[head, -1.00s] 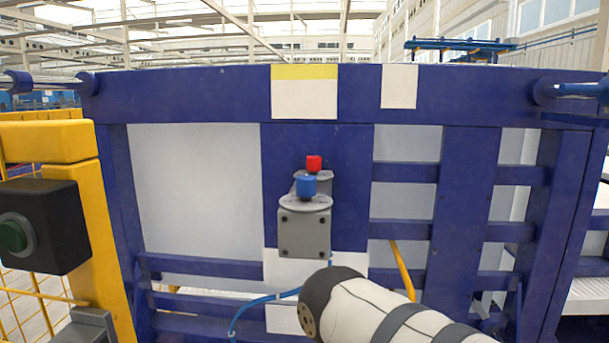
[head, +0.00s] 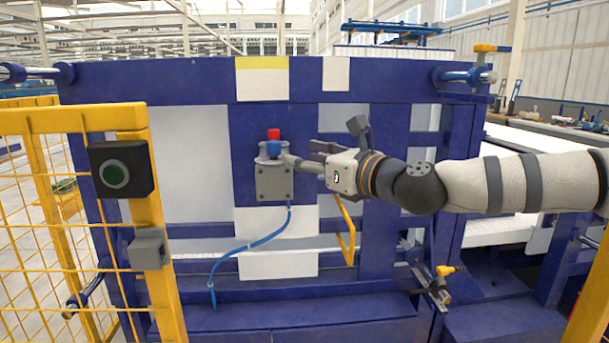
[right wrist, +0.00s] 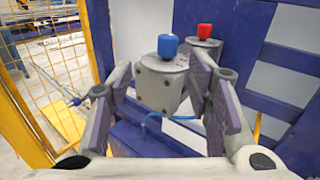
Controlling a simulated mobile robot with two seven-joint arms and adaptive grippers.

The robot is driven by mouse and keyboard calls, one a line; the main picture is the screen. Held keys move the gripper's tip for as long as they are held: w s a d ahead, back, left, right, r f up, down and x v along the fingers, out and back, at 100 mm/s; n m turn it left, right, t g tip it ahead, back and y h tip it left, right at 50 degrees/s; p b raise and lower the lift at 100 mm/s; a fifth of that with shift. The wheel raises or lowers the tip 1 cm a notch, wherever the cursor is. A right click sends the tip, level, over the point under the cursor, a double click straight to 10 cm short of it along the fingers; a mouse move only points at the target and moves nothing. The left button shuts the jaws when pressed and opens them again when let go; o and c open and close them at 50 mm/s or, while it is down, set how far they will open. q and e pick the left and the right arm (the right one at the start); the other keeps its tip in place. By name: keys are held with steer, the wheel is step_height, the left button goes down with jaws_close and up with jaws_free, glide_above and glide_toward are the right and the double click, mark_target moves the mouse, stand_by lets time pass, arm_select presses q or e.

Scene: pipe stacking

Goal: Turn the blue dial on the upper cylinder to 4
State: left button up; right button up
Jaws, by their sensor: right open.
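The blue dial (head: 273,147) sits on top of a grey box-shaped housing (head: 275,184) on the blue frame; it also shows in the right wrist view (right wrist: 168,46). A red dial (head: 273,134) sits just behind it, on a second grey housing (right wrist: 204,46) that is partly hidden. My right gripper (head: 293,161) comes in from the right, close to the blue dial's housing. In the right wrist view its fingers (right wrist: 160,72) are spread, with the housing and blue dial showing between and beyond them. Contact cannot be told. My left gripper is in neither current view.
A blue hose (head: 245,246) hangs below the housing. A yellow fence post (head: 160,215) with a green button box (head: 121,169) stands at the left. A yellow bar (head: 347,230) slants below my right gripper. Blue frame beams surround the housing.

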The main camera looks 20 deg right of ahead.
mark_target(278, 147)
steer(key=shift+m, duration=0.3)
steer(key=x, duration=0.7)
steer(key=d+b+x, duration=0.1)
steer(key=x, duration=0.3)
steer(key=shift+w, duration=0.45)
steer(key=shift+w+a+r, duration=0.2)
steer(key=shift+w, duration=0.25)
arm_select(q)
steer(key=shift+s+d+f+g, duration=0.1)
steer(key=shift+s+f+g, duration=0.3)
steer(key=shift+s+f, duration=0.4)
arm_select(e)
steer(key=shift+r, duration=0.1)
arm_select(q)
steer(key=shift+w, duration=0.1)
arm_select(e)
jaws_close()
